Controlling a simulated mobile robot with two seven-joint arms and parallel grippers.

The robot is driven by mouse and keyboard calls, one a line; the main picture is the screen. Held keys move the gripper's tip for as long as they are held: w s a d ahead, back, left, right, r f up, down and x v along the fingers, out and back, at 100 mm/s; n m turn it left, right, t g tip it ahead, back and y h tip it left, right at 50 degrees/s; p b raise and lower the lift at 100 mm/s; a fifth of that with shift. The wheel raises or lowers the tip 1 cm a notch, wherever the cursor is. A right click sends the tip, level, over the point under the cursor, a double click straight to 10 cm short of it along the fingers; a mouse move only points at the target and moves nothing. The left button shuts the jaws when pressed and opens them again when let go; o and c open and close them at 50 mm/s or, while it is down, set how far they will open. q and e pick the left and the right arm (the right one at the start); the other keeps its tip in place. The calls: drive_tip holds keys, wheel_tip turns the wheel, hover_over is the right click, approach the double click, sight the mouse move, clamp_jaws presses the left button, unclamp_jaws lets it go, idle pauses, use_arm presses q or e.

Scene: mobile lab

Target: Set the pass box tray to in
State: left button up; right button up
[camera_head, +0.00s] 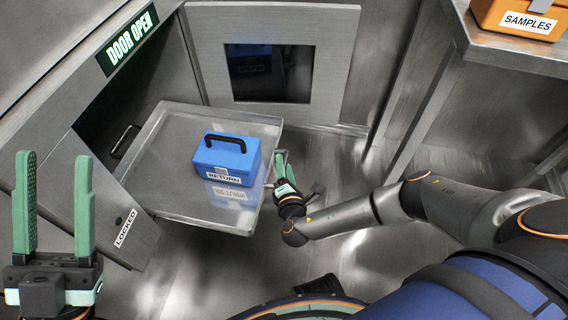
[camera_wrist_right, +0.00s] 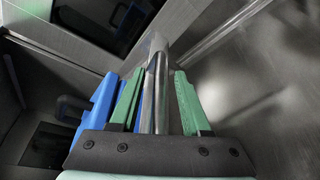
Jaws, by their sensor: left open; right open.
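The metal pass box tray (camera_head: 174,133) is slid out of the wall opening (camera_head: 101,122), with its left end at the opening. A blue case marked RETURN (camera_head: 228,158) with a dark handle stands on it. My right gripper (camera_head: 281,166) is open at the tray's right edge. In the right wrist view, a metal edge (camera_wrist_right: 157,85) shows between its green fingers (camera_wrist_right: 160,100), and the blue case (camera_wrist_right: 101,108) lies beyond the left finger. My left gripper (camera_head: 54,165) is open and empty at the lower left, apart from the tray.
A panel marked LOCKED (camera_head: 126,228) is at the left. An orange SAMPLES case (camera_head: 520,18) stands on a metal bench (camera_head: 500,55) at the upper right.

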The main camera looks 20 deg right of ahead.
clamp_jaws()
idle(1.4)
